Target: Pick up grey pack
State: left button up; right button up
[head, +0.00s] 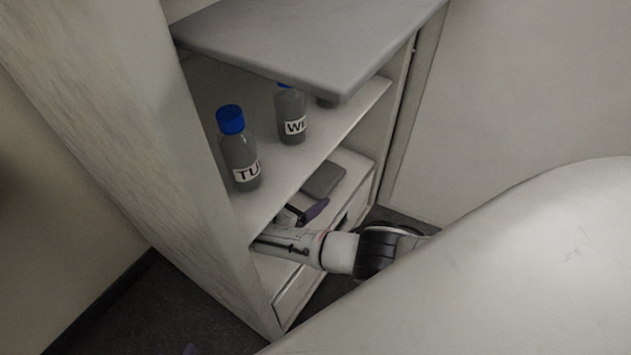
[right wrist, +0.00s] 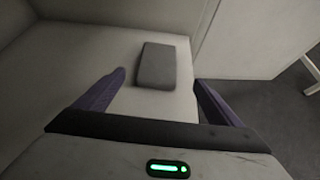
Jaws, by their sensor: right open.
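The grey pack (head: 323,179) is a flat dark grey block lying on the lower shelf of the cabinet. In the right wrist view the grey pack (right wrist: 164,66) lies on the pale shelf surface, ahead of and between the two purple fingers. My right gripper (head: 303,211) reaches into the lower compartment, and one purple finger shows close to the pack's near side. In the right wrist view my right gripper (right wrist: 160,90) has its fingers wide apart with nothing between their tips. The upper shelf hides part of the gripper. My left gripper is not in view.
Two blue-capped bottles, one labelled TU (head: 240,150) and one partly labelled WE (head: 291,115), stand on the upper shelf (head: 300,165) above my right arm. A grey top panel (head: 310,40) is above them. The cabinet's side wall (head: 180,170) bounds the left. Shelf around the pack is clear.

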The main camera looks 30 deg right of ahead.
aim_at(322, 177)
jog(key=b+x, duration=0.1)
jog(key=x, duration=0.3)
jog(key=shift+b, duration=0.35)
jog(key=b+x, duration=0.1)
jog(key=x, duration=0.1)
jog(key=b+x, duration=0.2)
jog(key=x, duration=0.1)
jog(key=shift+w+d+r, duration=0.1)
jog(key=shift+w+d, duration=0.35)
jog(key=shift+d, duration=0.2)
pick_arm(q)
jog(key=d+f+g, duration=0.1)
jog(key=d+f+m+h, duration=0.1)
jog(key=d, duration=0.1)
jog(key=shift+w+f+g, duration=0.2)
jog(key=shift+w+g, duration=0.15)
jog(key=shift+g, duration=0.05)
pick_arm(e)
jog(key=c, duration=1.3)
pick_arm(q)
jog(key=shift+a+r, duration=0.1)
pick_arm(e)
jog(key=shift+c, duration=0.2)
